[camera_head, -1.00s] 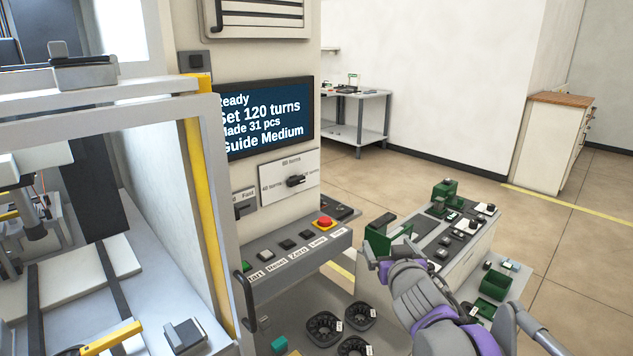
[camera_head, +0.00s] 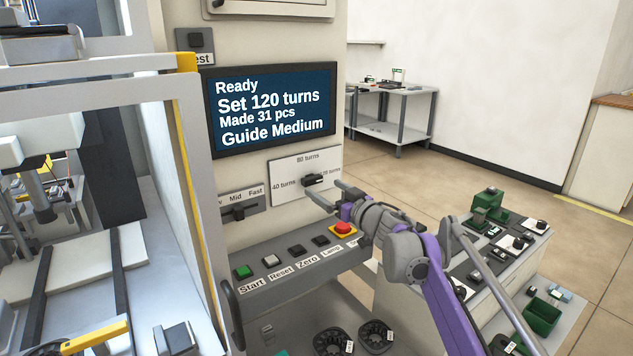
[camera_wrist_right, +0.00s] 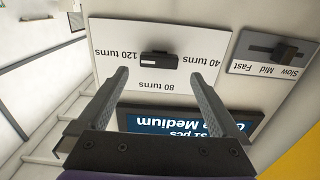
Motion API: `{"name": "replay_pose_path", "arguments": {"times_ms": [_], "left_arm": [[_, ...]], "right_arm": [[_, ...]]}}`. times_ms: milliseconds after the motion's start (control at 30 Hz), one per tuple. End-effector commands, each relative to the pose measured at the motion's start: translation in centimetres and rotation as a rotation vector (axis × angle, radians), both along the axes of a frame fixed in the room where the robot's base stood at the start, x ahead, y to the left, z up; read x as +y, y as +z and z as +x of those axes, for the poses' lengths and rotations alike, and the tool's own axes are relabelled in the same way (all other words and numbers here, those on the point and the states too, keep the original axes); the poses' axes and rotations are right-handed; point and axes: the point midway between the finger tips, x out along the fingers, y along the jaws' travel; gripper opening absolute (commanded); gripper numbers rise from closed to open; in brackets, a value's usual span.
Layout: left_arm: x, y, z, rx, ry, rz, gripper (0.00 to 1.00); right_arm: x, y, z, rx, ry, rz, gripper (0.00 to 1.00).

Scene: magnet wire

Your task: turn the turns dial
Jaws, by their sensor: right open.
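The turns dial (camera_head: 314,181) is a black knob on a white plate (camera_head: 288,186) marked 40, 80 and 120 turns, on the machine's front panel. It points right, toward 120 turns; the screen (camera_head: 270,108) reads "Set 120 turns". In the right wrist view the plate is upside down and the dial (camera_wrist_right: 158,60) lies ahead, between and beyond the fingertips. My right gripper (camera_head: 328,197) is open and empty, just in front of the dial, one finger near its lower edge. It also shows in the wrist view (camera_wrist_right: 160,80). My left gripper is not in view.
A slow-mid-fast selector (camera_head: 238,208) is left of the plate. Below, a shelf carries a red stop button (camera_head: 342,229) and a row of push buttons, with green Start (camera_head: 243,271). A bench with green bins (camera_head: 541,316) stands at the right.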

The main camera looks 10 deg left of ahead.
Motion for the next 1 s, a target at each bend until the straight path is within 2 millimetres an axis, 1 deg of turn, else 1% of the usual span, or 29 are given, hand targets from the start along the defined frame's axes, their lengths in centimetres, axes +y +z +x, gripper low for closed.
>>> {"name": "replay_pose_path", "arguments": {"times_ms": [33,100,300,500,833,867,1000], "left_arm": [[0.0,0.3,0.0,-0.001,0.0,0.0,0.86],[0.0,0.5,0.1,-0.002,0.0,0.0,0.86],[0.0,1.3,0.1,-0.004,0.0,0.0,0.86],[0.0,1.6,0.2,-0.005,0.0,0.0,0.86],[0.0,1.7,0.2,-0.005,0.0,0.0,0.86],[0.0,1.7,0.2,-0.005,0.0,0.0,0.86],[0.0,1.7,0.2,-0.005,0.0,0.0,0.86]], "right_arm": [[0.7,0.1,0.6,-0.001,0.002,0.001,1.0],[1.4,0.1,1.4,-0.001,0.002,0.001,1.0],[3.1,0.2,3.0,-0.001,0.0,0.0,1.0],[3.8,0.1,3.8,-0.001,0.0,-0.001,1.0],[3.9,0.0,3.9,-0.001,-0.001,-0.001,1.0],[3.9,0.0,3.9,-0.001,-0.001,-0.001,0.98],[3.9,0.0,3.9,-0.001,-0.001,-0.001,0.73]]}}
